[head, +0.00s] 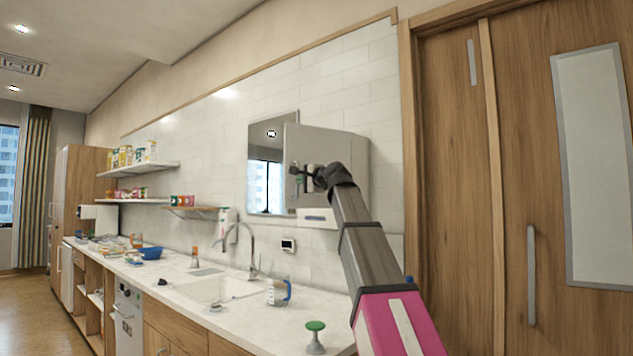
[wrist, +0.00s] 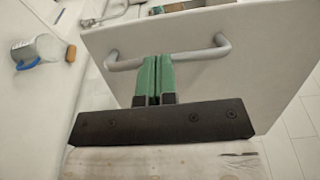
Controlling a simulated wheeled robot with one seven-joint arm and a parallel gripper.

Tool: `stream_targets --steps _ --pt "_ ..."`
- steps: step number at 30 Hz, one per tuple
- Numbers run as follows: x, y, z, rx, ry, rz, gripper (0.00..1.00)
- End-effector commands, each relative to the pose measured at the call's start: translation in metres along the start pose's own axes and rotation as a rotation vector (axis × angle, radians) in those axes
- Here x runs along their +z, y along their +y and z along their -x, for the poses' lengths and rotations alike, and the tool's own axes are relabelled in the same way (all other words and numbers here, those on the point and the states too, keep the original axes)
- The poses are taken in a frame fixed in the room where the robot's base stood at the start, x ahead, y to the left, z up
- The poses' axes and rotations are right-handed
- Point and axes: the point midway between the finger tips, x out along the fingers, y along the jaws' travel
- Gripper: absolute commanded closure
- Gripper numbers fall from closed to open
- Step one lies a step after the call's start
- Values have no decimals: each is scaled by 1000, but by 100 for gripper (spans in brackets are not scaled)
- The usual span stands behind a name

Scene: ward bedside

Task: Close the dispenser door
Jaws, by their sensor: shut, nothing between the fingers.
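The dispenser (head: 318,222) hangs on the tiled wall right of the mirror, and its lower edge shows below the door. Its grey door (head: 320,144) appears to stand ajar; how far is hard to tell. In the wrist view the pale door panel (wrist: 262,85) fills the middle and right, with a grey bar handle (wrist: 212,52) across it. My gripper (wrist: 156,62) has green fingers pressed together with nothing between them. The fingertips overlap the middle of the handle in the picture; whether they touch it is unclear. In the head view my gripper (head: 301,178) is in front of the door.
Below is a counter (head: 240,315) with a sink (head: 218,289), a tap (head: 253,262), a clear jug (head: 271,292) and a green-topped stamp-like item (head: 316,336). A wooden door (head: 455,200) is at right. Shelves (head: 140,169) hold several packages at left.

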Motion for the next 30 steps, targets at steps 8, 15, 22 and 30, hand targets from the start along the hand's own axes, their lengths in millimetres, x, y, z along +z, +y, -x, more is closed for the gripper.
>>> stream_targets --steps 8,15,22,30 --pt "0 0 -35 2 123 -1 100" --pt "-4 -1 -57 2 182 -3 100" --pt "-7 -1 -78 3 180 -2 100" --pt "-14 -1 -101 3 180 -2 100"
